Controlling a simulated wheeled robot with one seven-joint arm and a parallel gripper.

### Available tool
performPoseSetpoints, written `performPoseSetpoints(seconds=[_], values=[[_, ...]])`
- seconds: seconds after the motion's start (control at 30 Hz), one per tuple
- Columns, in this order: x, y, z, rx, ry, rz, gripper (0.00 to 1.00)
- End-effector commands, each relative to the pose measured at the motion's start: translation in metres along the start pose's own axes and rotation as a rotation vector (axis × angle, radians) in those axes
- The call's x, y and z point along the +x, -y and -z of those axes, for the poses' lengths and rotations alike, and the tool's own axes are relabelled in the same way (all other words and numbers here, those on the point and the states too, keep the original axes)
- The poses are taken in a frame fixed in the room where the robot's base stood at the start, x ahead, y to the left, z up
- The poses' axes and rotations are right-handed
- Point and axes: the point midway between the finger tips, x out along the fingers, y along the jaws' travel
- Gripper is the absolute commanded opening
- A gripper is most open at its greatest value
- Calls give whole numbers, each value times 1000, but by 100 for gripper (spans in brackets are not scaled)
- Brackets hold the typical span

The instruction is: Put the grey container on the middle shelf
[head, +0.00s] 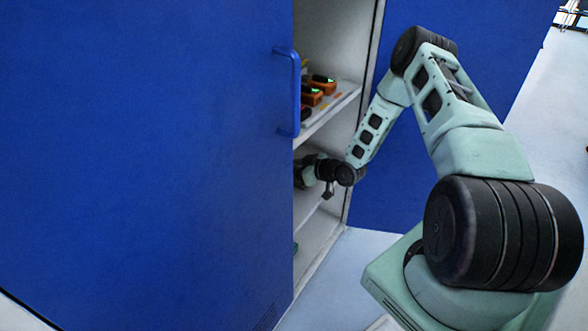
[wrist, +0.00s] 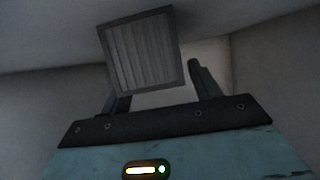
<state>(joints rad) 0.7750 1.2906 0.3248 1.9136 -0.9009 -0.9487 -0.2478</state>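In the wrist view the grey container (wrist: 141,50) is a ribbed, box-like thing close in front of my gripper (wrist: 162,85). It covers the tip of the left finger. The right finger stands apart from it, with a narrow gap showing, so the fingers look open. Whether the container touches the left finger or a shelf I cannot tell. In the head view my gripper (head: 307,173) is inside the cabinet, between an upper shelf (head: 335,112) and a lower shelf (head: 309,209). The blue door hides part of it, and the container does not show there.
A large blue door (head: 150,150) with a blue handle (head: 294,92) covers the left of the head view. Orange and black devices (head: 315,90) stand on the upper shelf. The cabinet's right side wall is close to my wrist. Pale floor (head: 560,110) is free at the right.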

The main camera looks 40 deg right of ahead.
Motion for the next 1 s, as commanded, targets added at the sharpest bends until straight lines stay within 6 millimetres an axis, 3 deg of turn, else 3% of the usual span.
performPoseSetpoints(seconds=[0.23,0.7,1.0], values=[[-8,-1,4,0,1,-1,62],[-99,-1,4,1,1,-2,62],[-121,0,3,0,0,-1,62]])
